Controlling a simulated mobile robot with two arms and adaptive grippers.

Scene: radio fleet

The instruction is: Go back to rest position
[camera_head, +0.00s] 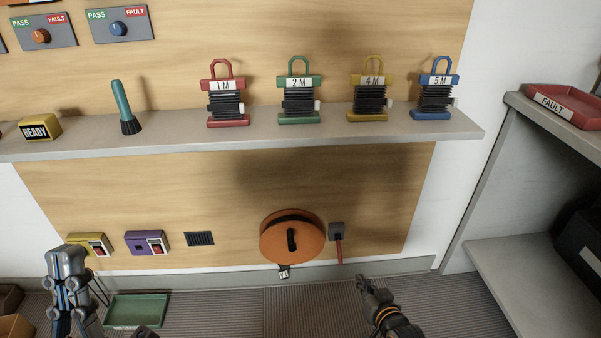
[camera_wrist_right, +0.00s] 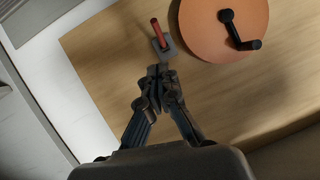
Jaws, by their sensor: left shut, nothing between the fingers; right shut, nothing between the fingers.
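My left gripper (camera_head: 68,262) is at the lower left in the head view, in front of the yellow switch box; it is shut and empty. My right gripper (camera_head: 363,282) is at the lower right of the middle, below the orange reel; it is shut with nothing in it. It also shows in the right wrist view (camera_wrist_right: 158,72), with its fingertips together just below the red-handled lever in the picture. Whether they touch the lever cannot be told.
The orange reel (camera_head: 293,240) and red lever (camera_head: 338,250) are on the wooden panel. A grey shelf (camera_head: 300,137) holds several coloured spools, a teal-handled tool (camera_head: 124,105) and a READY block (camera_head: 40,129). A green tray (camera_head: 137,310) is low left; a red FAULT tray (camera_head: 557,103) is right.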

